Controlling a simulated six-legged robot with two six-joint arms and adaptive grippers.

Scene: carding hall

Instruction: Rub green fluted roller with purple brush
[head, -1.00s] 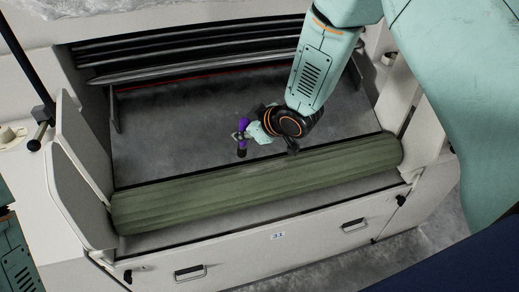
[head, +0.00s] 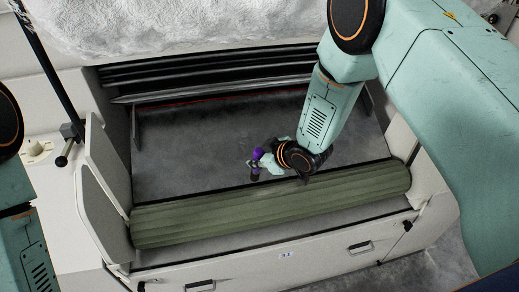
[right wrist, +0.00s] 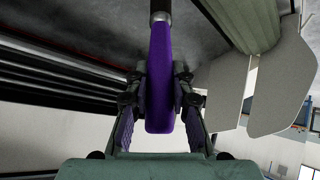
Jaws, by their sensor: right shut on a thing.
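The green fluted roller (head: 285,204) lies across the front of the machine, long and ribbed, and part of it shows at the top right of the right wrist view (right wrist: 246,18). My right gripper (head: 263,164) is shut on the purple brush (head: 257,153), above the dark bed behind the roller. In the right wrist view the brush's purple handle (right wrist: 160,75) sits between the two fingers, with a dark collar at the top edge. The brush's bristles are too small or out of frame to make out. The brush appears apart from the roller. My left gripper is out of view.
Pale side plates (head: 104,205) stand at the roller's left end. Dark bars (head: 215,88) run across behind the grey bed (head: 185,160). A white front panel with handles (head: 200,285) lies below the roller. White fluffy fibre (head: 180,25) covers the top.

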